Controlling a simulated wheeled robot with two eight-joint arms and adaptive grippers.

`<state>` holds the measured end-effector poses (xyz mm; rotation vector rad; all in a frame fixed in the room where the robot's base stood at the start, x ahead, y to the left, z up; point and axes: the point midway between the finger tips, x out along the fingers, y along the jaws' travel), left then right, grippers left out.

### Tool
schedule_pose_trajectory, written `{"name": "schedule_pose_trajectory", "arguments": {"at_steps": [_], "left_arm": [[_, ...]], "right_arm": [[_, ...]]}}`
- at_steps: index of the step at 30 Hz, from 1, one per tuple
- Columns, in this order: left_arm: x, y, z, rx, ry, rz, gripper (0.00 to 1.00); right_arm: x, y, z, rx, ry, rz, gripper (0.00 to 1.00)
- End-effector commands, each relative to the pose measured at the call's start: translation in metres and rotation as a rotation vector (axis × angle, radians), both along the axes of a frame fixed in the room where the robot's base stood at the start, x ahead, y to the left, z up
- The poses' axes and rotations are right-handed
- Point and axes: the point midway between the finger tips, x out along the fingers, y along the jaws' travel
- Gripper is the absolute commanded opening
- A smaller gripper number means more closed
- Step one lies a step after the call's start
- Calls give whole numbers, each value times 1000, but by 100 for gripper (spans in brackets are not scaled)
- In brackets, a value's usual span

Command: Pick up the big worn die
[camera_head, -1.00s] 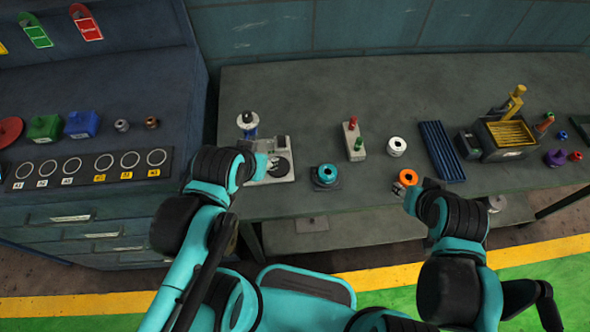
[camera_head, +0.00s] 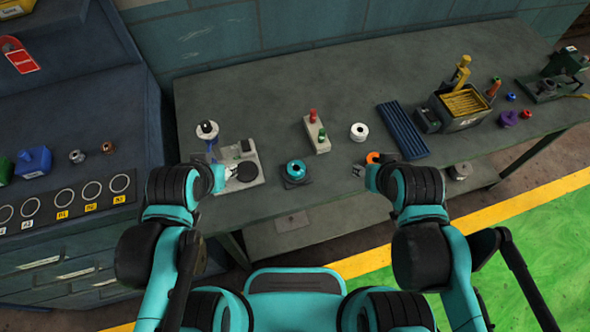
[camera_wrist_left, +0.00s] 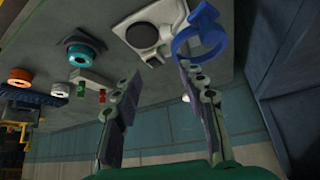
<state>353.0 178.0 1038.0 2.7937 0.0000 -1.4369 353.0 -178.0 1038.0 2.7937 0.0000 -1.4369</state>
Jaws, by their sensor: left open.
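I cannot tell for sure which thing is the big worn die. Ring-shaped candidates on the grey bench are a teal ring (camera_head: 295,169) on a dark square base, a white ring (camera_head: 359,131) and an orange ring (camera_head: 373,157), partly hidden by my right gripper. A grey and a copper small part (camera_head: 77,156) lie on the left cabinet. My left gripper (camera_head: 228,176) is over the pale plate fixture. In the left wrist view its fingers (camera_wrist_left: 160,110) are apart and empty, with a blue ring (camera_wrist_left: 200,38) beyond them. My right gripper (camera_head: 360,171) is at the bench's front edge; its fingers are unclear.
A pale plate (camera_head: 250,158) with a dark disc lies near the bench's left end, beside a white-topped spool (camera_head: 207,130). A block with red and green knobs (camera_head: 316,133), a blue ribbed tray (camera_head: 403,131) and a yellow-slotted box (camera_head: 462,105) stand farther right.

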Motion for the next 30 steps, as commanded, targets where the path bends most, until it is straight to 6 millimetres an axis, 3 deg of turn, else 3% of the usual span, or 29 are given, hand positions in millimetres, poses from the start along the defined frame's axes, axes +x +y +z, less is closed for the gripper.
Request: {"name": "schedule_pose_trajectory", "arguments": {"at_steps": [1, 3, 7, 14, 24, 30], "left_arm": [[0, 0, 0, 1, 1, -1, 57], [2, -2, 1, 4, 10, -13, 68], [12, -15, 7, 28, 62, -84, 68], [48, -68, 8, 122, 260, -364, 68], [79, -151, -30, 246, 519, -758, 68], [81, -170, -46, 273, 576, -849, 68]], "right_arm": [[0, 0, 0, 0, 0, 0, 41], [0, 0, 1, 0, 0, 0, 41], [0, 0, 6, 0, 0, 0, 41], [0, 0, 20, 0, 0, 0, 41], [0, 0, 37, 0, 0, 0, 41], [0, 0, 38, 0, 0, 0, 41]]}}
